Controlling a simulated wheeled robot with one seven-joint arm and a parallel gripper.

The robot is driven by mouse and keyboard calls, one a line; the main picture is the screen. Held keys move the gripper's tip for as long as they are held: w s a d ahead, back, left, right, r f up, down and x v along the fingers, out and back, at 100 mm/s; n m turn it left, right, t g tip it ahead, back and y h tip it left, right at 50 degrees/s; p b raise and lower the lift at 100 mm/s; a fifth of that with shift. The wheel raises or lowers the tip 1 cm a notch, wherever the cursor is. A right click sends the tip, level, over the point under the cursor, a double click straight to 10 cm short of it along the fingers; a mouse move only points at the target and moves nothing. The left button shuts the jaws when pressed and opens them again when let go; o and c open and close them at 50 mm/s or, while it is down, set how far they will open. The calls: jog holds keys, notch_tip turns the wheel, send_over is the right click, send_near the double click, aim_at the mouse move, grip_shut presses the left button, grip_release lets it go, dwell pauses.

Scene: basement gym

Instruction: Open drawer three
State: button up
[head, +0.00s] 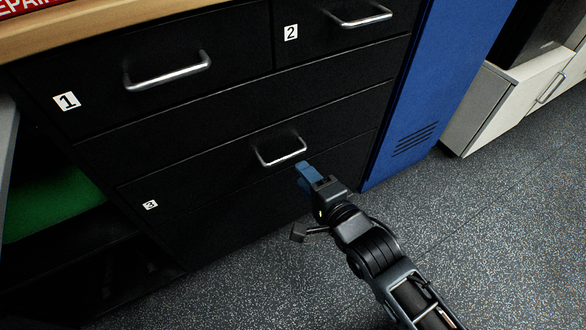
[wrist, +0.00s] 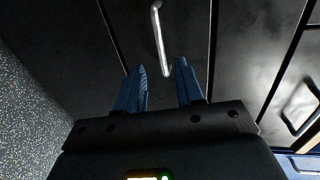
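Drawer three (head: 215,178) is a wide black drawer front marked with a small "3" label (head: 150,204). It looks shut. Its silver bar handle (head: 282,158) is near the middle of the front. My gripper (head: 304,168) has blue fingers and is just right of and below the handle's right end. In the wrist view my gripper (wrist: 160,68) is open, with a clear gap between the fingertips. One end of the silver handle (wrist: 160,38) appears in that gap. I cannot tell whether the fingers reach around it; nothing is gripped.
Drawer 1 (head: 98,110) and drawer 2 (head: 336,46) sit above, both with silver handles. A blue cabinet (head: 430,80) stands right of the drawers. A green surface (head: 50,205) lies in an opening at left. Speckled floor (head: 480,230) is clear at right.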

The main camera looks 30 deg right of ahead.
jog(key=b+x, duration=0.1)
jog(key=x, duration=0.6)
jog(key=shift+w+b, duration=0.25)
jog(key=shift+b, duration=0.1)
jog(key=shift+c, duration=0.2)
grip_shut()
